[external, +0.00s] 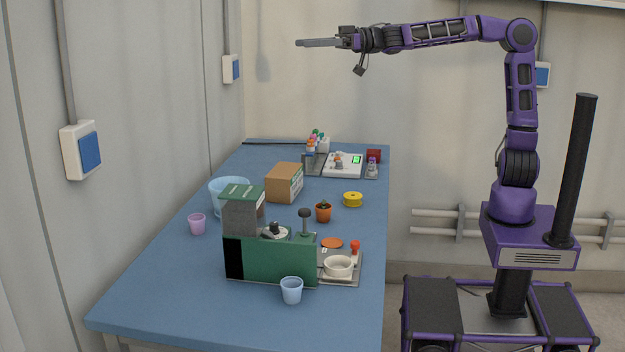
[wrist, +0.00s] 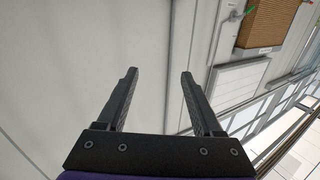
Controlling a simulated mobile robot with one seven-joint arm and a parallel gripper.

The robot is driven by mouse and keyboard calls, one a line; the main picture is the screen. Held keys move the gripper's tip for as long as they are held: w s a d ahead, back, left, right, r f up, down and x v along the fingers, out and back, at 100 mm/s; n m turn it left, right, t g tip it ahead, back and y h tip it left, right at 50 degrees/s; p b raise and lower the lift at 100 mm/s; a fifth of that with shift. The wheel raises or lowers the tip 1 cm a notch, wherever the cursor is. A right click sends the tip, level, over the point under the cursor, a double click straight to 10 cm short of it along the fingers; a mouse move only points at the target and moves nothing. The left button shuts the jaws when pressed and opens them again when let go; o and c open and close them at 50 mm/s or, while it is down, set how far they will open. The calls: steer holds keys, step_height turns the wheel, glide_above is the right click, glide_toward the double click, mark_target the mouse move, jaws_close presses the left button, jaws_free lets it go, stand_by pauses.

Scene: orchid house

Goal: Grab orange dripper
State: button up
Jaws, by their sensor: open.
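My gripper (external: 303,43) is high in the air at the upper middle of the external view, far above the table and pointing left. In the wrist view my gripper (wrist: 158,74) is open, with nothing between its two dark fingers. At the back of the table, a small orange-topped item (external: 311,145) stands in a cluster with other coloured tops; it may be the orange dripper, but it is too small to be sure. A red-orange knobbed piece (external: 355,247) stands beside the white bowl near the front. The wrist view shows neither.
Walls stand behind and left.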

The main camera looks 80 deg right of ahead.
step_height(320, 180, up, 2)
steer(key=a+n+y, duration=0.1)
steer(key=a, duration=0.1)
steer(key=m+g+h, duration=0.4)
steer(key=m+h, duration=0.7)
steer(key=h, duration=0.4)
glide_toward(311, 150)
steer(key=x, duration=0.6)
steer(key=d+b+x, duration=0.1)
steer(key=x, duration=0.2)
steer(key=shift+s+r, duration=0.15)
steer(key=shift+r, duration=0.2)
jaws_close()
